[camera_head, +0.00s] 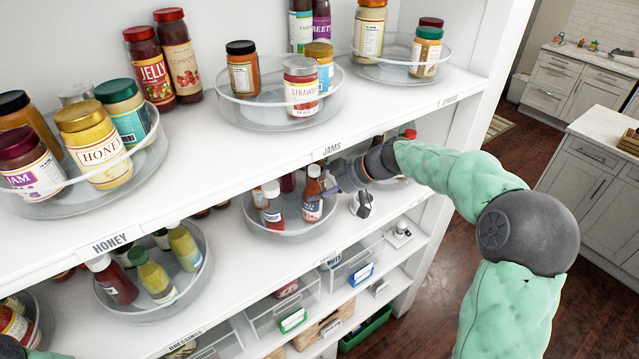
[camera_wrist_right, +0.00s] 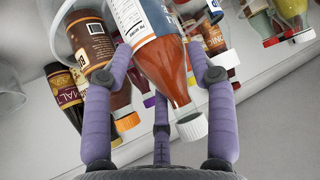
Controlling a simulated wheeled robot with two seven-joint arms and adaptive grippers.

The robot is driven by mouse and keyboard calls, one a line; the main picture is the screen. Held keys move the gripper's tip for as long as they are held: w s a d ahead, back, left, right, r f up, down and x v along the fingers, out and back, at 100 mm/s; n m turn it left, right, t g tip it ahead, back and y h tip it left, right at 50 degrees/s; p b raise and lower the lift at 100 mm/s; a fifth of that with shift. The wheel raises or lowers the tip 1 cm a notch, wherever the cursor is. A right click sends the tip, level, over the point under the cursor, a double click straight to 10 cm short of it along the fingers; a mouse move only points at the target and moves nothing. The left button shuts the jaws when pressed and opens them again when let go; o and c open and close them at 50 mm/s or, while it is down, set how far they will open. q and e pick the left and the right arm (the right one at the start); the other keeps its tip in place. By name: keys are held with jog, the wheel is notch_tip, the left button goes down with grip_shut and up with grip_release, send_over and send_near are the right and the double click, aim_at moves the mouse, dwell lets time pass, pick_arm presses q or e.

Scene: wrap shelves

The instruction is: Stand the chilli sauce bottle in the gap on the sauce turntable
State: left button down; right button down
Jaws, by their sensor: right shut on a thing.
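The chilli sauce bottle (camera_head: 312,206), orange-red with a white cap and a pale label, is at the right side of the sauce turntable (camera_head: 284,238) on the second shelf. It looks upright there; its base is hidden behind the turntable's clear wall. My right gripper (camera_head: 330,182) reaches in from the right, its purple fingers around the bottle. In the right wrist view the bottle (camera_wrist_right: 168,70) lies between the fingers (camera_wrist_right: 163,72), which are shut on it. I cannot read its label. Other bottles (camera_head: 271,210) stand to its left on the turntable. My left gripper is not visible.
The upper shelf edge (camera_head: 300,165) runs just above my right gripper. Another turntable (camera_head: 150,310) with dressing bottles is at the lower left. Bins (camera_head: 350,270) fill the shelf below.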

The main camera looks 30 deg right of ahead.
jog(key=shift+w+a+r+p, duration=0.25)
jog(key=shift+w+a+p, duration=0.05)
jog(key=shift+w, duration=0.05)
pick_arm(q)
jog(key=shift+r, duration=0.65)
pick_arm(e)
jog(key=shift+s+d+f+h, duration=0.1)
jog(key=shift+f+h, duration=0.2)
jog(key=shift+f, duration=0.75)
jog(key=shift+c, duration=1.8)
grip_release()
jog(key=shift+s+d+r, duration=0.2)
jog(key=shift+d+r, duration=0.05)
jog(key=shift+r, duration=0.05)
pick_arm(q)
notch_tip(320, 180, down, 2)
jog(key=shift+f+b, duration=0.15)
jog(key=shift+b, duration=1)
pick_arm(e)
jog(key=v, duration=1.1)
